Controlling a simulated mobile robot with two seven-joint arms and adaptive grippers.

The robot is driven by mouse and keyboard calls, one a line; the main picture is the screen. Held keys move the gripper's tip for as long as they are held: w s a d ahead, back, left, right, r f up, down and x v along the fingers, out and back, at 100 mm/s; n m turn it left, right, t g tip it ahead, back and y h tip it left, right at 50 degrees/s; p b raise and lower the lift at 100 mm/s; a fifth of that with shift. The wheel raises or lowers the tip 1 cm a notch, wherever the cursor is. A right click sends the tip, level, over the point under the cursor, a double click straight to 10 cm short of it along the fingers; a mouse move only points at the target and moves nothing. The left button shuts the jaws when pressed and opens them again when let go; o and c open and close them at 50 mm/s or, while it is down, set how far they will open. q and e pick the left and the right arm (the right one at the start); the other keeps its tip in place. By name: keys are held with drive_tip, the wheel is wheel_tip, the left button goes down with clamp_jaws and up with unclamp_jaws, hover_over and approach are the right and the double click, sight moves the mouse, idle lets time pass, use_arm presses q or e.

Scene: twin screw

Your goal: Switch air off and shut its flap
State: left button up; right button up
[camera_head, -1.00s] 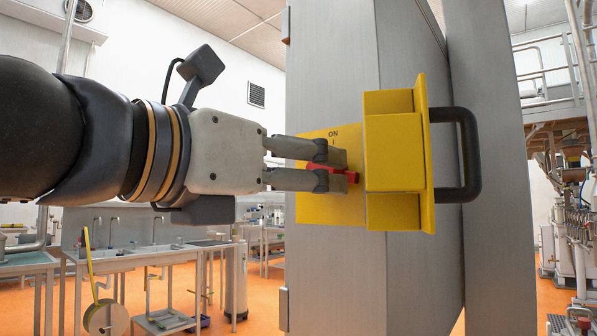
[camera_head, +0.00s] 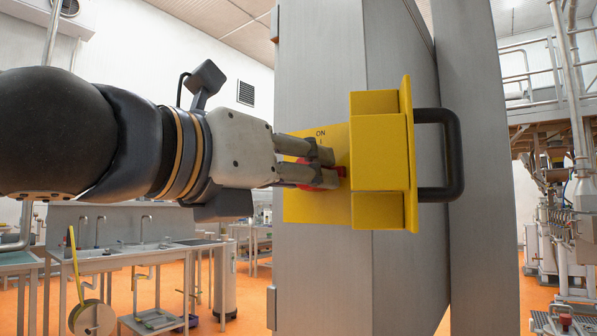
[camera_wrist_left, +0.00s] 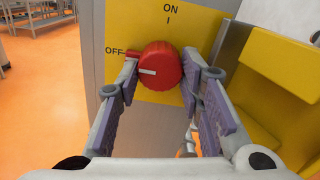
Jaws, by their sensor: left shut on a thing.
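A red knob (camera_wrist_left: 160,66) sits on a yellow plate marked ON at top and OFF at left. Its white line lies roughly level and its red tab points left at OFF. My left gripper (camera_wrist_left: 158,72) has its fingers on both sides of the knob, shut on it. In the head view the fingers (camera_head: 318,168) partly hide the knob (camera_head: 341,172). The yellow flap (camera_head: 381,154), a hollow box shape with a black handle (camera_head: 457,155), stands open to the right of the plate (camera_head: 300,208). My right gripper is not in view.
The plate is on a tall grey metal cabinet (camera_head: 325,275). The open flap stands close to the right of my left fingers. Sinks and benches (camera_head: 130,255) are far behind at left, with orange floor between.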

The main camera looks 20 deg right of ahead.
use_arm(q)
drive_tip(key=o, duration=1.2)
drive_tip(key=shift+c, duration=0.2)
drive_tip(key=v, duration=1.2)
